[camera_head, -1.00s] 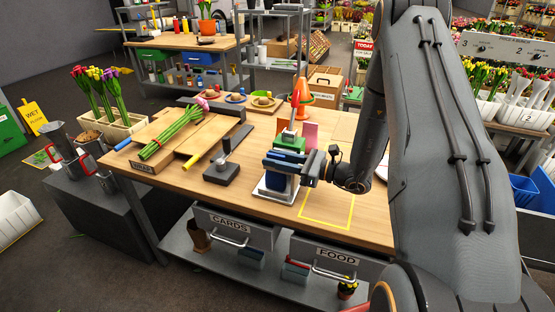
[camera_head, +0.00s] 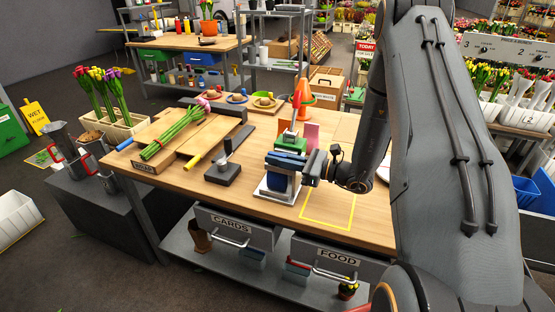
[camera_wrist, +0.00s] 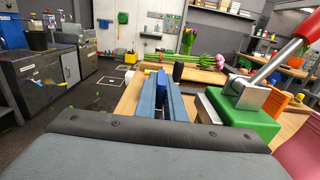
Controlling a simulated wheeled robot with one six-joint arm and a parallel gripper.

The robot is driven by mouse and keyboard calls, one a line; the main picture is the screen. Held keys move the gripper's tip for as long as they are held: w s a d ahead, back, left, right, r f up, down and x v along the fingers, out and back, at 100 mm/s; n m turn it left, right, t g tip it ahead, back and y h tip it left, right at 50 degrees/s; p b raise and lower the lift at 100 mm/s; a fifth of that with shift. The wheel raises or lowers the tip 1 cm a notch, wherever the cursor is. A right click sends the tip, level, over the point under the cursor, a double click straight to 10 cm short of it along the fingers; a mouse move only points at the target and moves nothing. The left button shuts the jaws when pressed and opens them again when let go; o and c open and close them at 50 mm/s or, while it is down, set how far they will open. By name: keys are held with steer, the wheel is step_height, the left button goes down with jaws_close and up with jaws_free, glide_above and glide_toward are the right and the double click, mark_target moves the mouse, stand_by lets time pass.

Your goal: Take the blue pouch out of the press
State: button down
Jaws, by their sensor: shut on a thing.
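The press (camera_head: 290,143) stands near the front edge of the wooden table, with a green body and a pale base. In the wrist view its green block (camera_wrist: 240,118) and its metal lever with a red handle are at the right. My gripper (camera_head: 284,164) is at the front of the press, and its two blue-grey fingers point away in the wrist view (camera_wrist: 162,88). The blue pouch (camera_wrist: 161,86) is upright between the fingers, which are shut on it. Its lower part shows dark blue below the fingers (camera_head: 277,183). Whether it still touches the press is hidden.
A yellow outlined square (camera_head: 328,212) on the table is empty, right of the press. A dark lever tool (camera_head: 223,172) stands left of it. Pink cards (camera_head: 312,135) and an orange cone (camera_head: 302,93) are behind. Tulips (camera_head: 175,132) lie on a board at left.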

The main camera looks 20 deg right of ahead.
steer(key=shift+w+d+b, duration=0.35)
steer(key=shift+w+d, duration=0.2)
steer(key=shift+w, duration=0.15)
steer(key=shift+w+d+b, duration=0.35)
steer(key=shift+w+d, duration=0.15)
steer(key=shift+w, duration=0.2)
steer(key=shift+r, duration=0.2)
step_height(320, 180, up, 12)
steer(key=p, duration=0.7)
stand_by(0.4)
steer(key=shift+d, duration=0.1)
